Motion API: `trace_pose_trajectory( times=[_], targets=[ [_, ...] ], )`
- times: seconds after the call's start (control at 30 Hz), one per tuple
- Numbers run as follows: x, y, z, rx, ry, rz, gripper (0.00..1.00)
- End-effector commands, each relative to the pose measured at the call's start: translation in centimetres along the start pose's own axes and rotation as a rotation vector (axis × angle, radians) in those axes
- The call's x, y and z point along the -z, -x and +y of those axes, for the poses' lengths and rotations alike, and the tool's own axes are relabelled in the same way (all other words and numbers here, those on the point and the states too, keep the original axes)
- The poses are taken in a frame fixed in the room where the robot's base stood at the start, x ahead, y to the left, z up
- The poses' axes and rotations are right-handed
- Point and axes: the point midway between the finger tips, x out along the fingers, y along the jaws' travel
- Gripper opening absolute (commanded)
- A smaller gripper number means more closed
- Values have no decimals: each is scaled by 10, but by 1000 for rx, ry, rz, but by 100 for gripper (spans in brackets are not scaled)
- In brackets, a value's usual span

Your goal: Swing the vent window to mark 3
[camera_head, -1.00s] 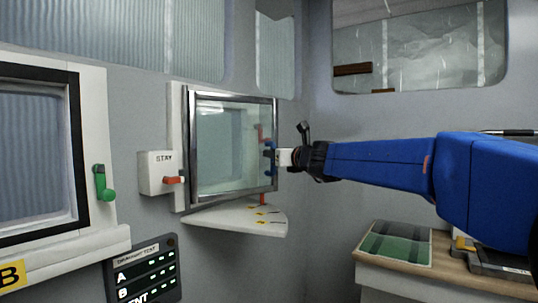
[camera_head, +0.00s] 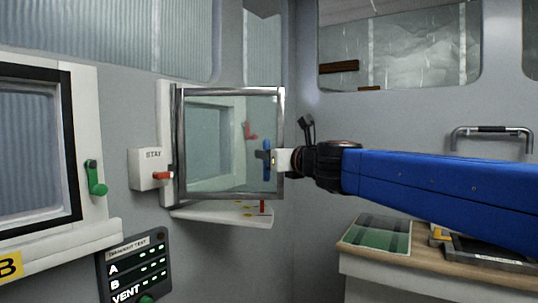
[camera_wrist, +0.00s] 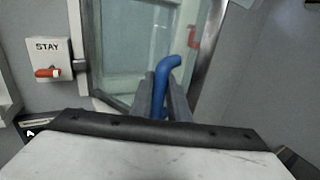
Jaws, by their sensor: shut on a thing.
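The vent window (camera_head: 222,150), a glass pane in a metal frame, stands swung out from the wall above a white quadrant shelf (camera_head: 215,214) with yellow marks. The numbers on the marks cannot be read. A red pin (camera_head: 262,206) stands at the shelf's right side. My gripper (camera_head: 278,160) is at the window's free right edge, shut on the blue handle (camera_head: 266,160). In the wrist view, the blue handle (camera_wrist: 165,80) rises between the two grey fingers. A red lever (camera_head: 249,132) shows through the glass. The STAY box (camera_head: 150,168) has a red knob (camera_head: 162,175) beside the hinge side.
A second window (camera_head: 30,150) with a green handle (camera_head: 96,178) is at left. Below is a dark panel (camera_head: 136,268) reading A, B, VENT. At right, a bench (camera_head: 400,256) holds a green sheet and trays. A grab rail (camera_head: 492,131) is on the right wall.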

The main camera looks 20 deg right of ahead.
Motion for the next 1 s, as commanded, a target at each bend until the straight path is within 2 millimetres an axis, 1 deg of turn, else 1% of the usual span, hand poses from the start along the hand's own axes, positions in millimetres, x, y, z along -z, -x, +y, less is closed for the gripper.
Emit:
trace_pose_trajectory(
  times=[0.1, 0.5, 0.53, 0.6, 0.87, 1.0],
  targets=[
    [-1, 3, 5, -6, -1, -1, 0],
    [-1, 4, 6, -7, -1, -1, 0],
    [-1, 4, 6, -7, -1, -1, 18],
    [-1, 4, 6, -6, -1, -1, 34],
    [-1, 4, 5, -3, 0, -1, 34],
    [-1, 9, 5, -2, 1, -2, 34]
  ],
)
